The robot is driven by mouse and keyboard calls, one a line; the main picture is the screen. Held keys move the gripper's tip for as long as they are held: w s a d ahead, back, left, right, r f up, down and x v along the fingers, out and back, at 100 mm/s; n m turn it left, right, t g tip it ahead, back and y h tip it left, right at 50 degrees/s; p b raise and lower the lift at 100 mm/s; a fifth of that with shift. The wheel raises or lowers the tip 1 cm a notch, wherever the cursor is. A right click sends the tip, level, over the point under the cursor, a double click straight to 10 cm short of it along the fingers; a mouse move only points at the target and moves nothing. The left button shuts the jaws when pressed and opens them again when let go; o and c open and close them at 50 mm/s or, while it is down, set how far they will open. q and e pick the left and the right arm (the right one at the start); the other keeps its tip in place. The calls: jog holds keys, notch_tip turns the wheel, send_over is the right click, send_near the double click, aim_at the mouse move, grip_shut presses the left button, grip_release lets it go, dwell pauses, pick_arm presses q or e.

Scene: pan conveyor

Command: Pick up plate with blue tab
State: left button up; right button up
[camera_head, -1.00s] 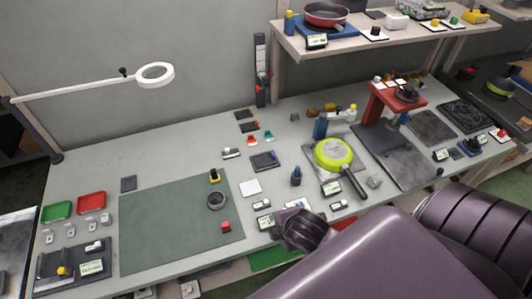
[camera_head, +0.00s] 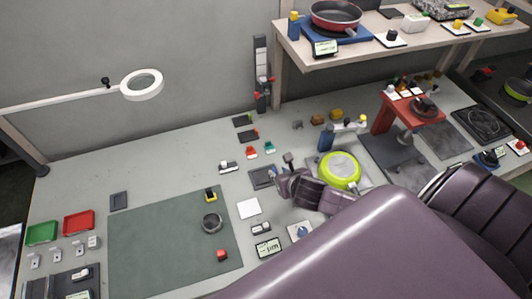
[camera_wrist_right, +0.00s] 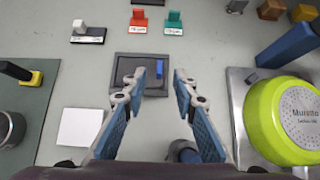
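The dark plate with a blue tab lies flat on the grey table, left of my right gripper in the head view (camera_head: 261,179). In the right wrist view the plate (camera_wrist_right: 128,67) lies ahead between my fingertips, with its blue tab (camera_wrist_right: 163,61) standing near the middle right. My right gripper (camera_head: 285,169) is open and empty above the table, close to the plate; its two blue-padded fingers are spread apart in the wrist view (camera_wrist_right: 160,76). I cannot tell its exact height above the plate. My left gripper is not in view.
A lime-green pan (camera_head: 339,170) sits close to the right of my gripper. A white square (camera_head: 248,208) and a green mat (camera_head: 165,245) are to the left. Small red (camera_head: 251,153) and teal (camera_head: 269,146) tabbed pieces stand behind the plate. A dark blue object (camera_wrist_right: 183,150) is below the fingers.

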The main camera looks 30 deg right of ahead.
aim_at(274, 170)
jog(key=shift+w+f, duration=0.15)
jog(key=shift+w, duration=0.1)
jog(key=p+x, duration=0.1)
jog(key=x, duration=0.2)
jog(key=shift+w+f, duration=0.25)
jog(key=shift+f, duration=0.05)
jog(key=shift+w+d+f, duration=0.1)
jog(key=shift+w+f, duration=0.1)
jog(key=shift+f, duration=0.05)
jog(key=shift+w+f, duration=0.1)
grip_shut()
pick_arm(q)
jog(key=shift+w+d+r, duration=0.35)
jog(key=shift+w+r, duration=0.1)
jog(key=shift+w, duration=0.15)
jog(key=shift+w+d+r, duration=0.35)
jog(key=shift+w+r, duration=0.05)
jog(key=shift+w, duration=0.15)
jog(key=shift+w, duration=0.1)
